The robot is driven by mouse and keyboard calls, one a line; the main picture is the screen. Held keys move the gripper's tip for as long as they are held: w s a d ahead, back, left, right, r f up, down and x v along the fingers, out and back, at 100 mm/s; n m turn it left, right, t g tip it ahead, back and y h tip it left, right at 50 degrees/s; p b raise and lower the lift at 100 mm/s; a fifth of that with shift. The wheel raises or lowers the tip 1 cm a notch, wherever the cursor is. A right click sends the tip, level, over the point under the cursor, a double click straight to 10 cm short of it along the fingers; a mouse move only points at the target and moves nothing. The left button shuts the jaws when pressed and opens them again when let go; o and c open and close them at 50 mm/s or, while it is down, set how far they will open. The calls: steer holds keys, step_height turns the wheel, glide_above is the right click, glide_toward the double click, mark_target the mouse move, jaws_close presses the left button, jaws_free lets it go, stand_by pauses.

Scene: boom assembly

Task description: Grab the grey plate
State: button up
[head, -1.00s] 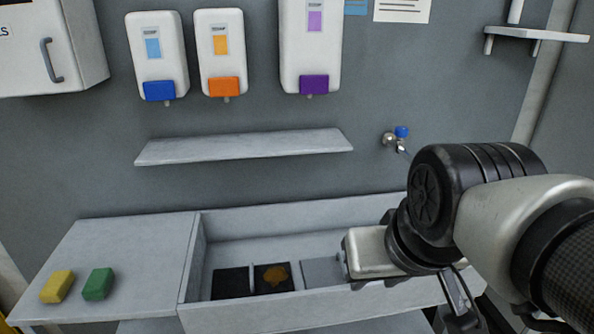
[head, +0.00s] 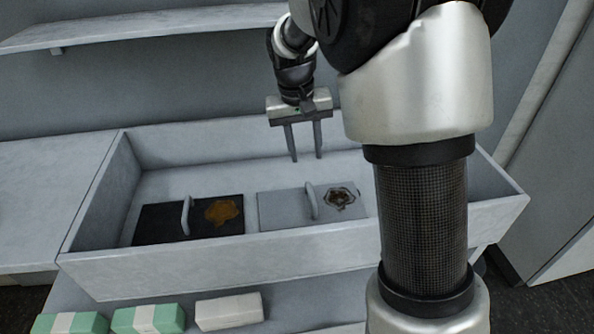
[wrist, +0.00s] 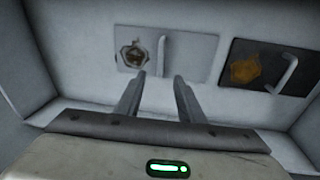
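The grey plate (head: 285,208) lies flat in the sink-like trough, with an upright handle and a dark brownish stain on its right part. It also shows in the wrist view (wrist: 190,56), with its handle near the middle. A black plate (head: 158,220) with a handle and an orange-brown stain lies to its left in the head view. My gripper (head: 308,159) is above the trough, behind and over the grey plate, pointing down. Its two fingers are apart with nothing between them. In the wrist view the fingertips (wrist: 160,76) appear close to the grey plate's handle, apart from it.
The trough's front wall (head: 250,262) and side walls enclose both plates. A shelf (head: 150,28) is on the wall above. Two green-and-white blocks (head: 148,319) and a white block (head: 229,311) lie on a lower surface in front.

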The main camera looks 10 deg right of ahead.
steer(key=b, duration=0.3)
glide_toward(311, 192)
steer(key=f, duration=0.5)
steer(key=shift+d+f, duration=0.1)
steer(key=shift+d, duration=0.3)
steer(key=shift+w+d+f+b, duration=0.15)
steer(key=shift+f+b, duration=0.25)
steer(key=shift+f, duration=0.5)
steer(key=shift+w+d+f+b, duration=0.1)
steer(key=shift+f+b, duration=0.35)
steer(key=shift+f, duration=0.45)
steer(key=shift+w+d+f+b, duration=0.15)
steer(key=shift+f+b, duration=0.25)
steer(key=shift+f, duration=0.5)
steer(key=shift+a+f, duration=0.1)
steer(key=shift+f, duration=0.1)
jaws_close()
steer(key=shift+w+r, duration=0.1)
